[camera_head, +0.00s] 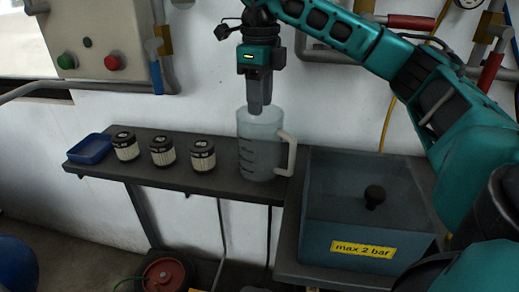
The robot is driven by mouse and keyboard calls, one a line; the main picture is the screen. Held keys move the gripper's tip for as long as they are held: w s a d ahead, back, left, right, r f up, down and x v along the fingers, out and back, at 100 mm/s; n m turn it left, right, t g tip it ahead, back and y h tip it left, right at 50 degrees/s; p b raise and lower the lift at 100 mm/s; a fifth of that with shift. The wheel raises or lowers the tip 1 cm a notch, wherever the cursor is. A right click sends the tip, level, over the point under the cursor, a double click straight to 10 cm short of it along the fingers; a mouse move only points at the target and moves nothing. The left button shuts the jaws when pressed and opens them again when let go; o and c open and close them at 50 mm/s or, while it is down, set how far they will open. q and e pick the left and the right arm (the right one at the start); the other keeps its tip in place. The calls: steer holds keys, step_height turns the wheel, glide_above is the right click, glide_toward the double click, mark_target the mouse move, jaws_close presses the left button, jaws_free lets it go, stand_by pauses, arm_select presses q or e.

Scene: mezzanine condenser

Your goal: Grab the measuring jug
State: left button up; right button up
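The measuring jug (262,150) is clear, with dark marks on its side and a pale handle on its right. It stands upright on the right part of the narrow dark shelf (222,182). My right gripper (259,108) points straight down at the jug's mouth. Its fingertips overlap the far rim in the picture, and I cannot tell whether they touch it. The fingers show as one dark block, so any gap between them is hidden. My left gripper is not in view.
Three black-capped filters (162,151) and a blue tray (90,148) stand left of the jug. A lidded tank (337,222) with a black knob and a "max 2 bar" label is at the right. The white wall is close behind. A control box (100,45) hangs upper left.

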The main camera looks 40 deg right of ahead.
glide_above(268, 148)
steer(key=w+a, duration=0.1)
step_height(268, 148, down, 4)
steer(key=f, duration=0.6)
steer(key=shift+w+a+b, duration=0.2)
steer(key=shift+a+b, duration=0.15)
jaws_close()
steer(key=shift+r, duration=0.1)
stand_by(0.8)
